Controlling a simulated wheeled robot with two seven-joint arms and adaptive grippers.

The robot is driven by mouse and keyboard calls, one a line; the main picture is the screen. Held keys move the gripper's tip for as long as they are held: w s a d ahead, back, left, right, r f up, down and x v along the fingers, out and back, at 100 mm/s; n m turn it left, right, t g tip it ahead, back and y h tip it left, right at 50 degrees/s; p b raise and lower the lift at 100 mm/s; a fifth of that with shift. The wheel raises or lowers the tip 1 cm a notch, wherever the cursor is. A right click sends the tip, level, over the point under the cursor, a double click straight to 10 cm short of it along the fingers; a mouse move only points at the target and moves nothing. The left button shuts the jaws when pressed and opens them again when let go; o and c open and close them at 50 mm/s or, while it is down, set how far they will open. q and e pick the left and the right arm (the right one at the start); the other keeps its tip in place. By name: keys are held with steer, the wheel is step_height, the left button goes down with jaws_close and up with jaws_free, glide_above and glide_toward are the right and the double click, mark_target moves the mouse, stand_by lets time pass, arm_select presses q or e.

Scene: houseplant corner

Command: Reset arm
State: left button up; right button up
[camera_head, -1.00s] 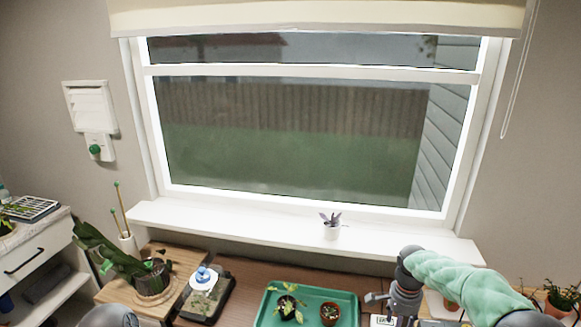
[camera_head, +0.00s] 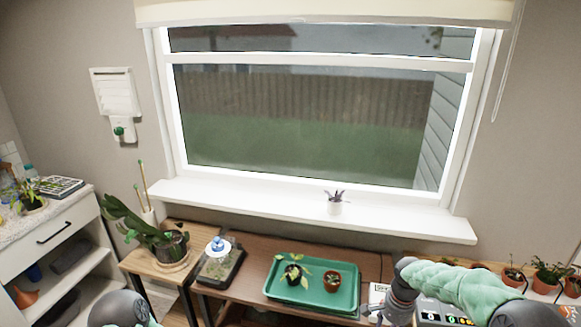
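My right arm comes in from the right in a mint-green sleeve. Its dark gripper (camera_head: 372,311) is low in the head view, beside the front right corner of the green tray (camera_head: 273,293). Its fingers are small and partly cut off by the lower edge, so I cannot tell whether they are open or shut. Of my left arm only a rounded grey link shows at the bottom left; the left gripper is out of view. On the tray are a dark pot with a leafy seedling (camera_head: 292,275) and a terracotta pot (camera_head: 332,281).
A lidded dark box (camera_head: 219,263) is left of the tray, and a large potted plant (camera_head: 172,245) stands on the side table. A small white pot (camera_head: 334,207) is on the windowsill (camera_head: 300,208). A digital scale (camera_head: 440,315) and several potted plants (camera_head: 551,275) are right.

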steer(key=s+a+f+n+y, duration=0.2)
steer(key=s+a+f+n, duration=0.1)
steer(key=s+a+f, duration=0.6)
steer(key=s+a+f+n+y, duration=0.1)
steer(key=s+a+f+n, duration=0.2)
steer(key=s+a+f, duration=0.55)
steer(key=s+a+f+n, duration=0.1)
steer(key=s+f+n, duration=0.1)
steer(key=s+f, duration=0.2)
steer(key=s, duration=0.3)
steer(key=shift+s+f+t, duration=0.15)
steer(key=shift+t, duration=0.25)
steer(key=shift+c, duration=0.3)
